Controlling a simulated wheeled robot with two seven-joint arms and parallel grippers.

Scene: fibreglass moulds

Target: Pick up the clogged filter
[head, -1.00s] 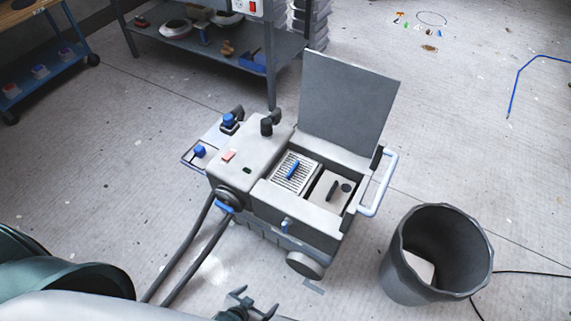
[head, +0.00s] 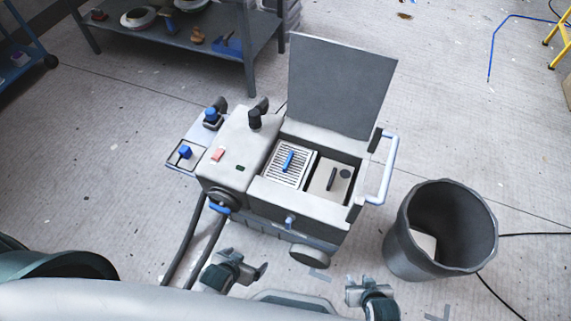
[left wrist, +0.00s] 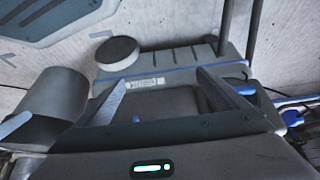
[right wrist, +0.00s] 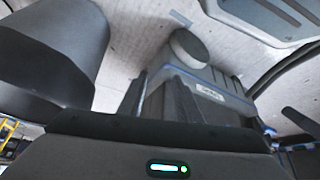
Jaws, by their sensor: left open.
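The filter (head: 298,162) is a pale slatted square panel with a blue handle, seated in the left bay of the open grey machine (head: 320,208). How clogged it is cannot be seen. My left gripper (head: 244,262) is open and empty in front of the machine, low and left of the filter and apart from it. Its spread fingers show in the left wrist view (left wrist: 160,100), with the machine's side beyond. My right gripper (head: 370,286) is in front of the machine, to the right; its opening is unclear.
Beside the filter is a beige bay (head: 322,180) with a black handle. The machine's lid (head: 340,85) stands raised behind. A dark bin (head: 402,250) stands right of the machine, with something pale inside. A shelf (head: 190,38) stands behind.

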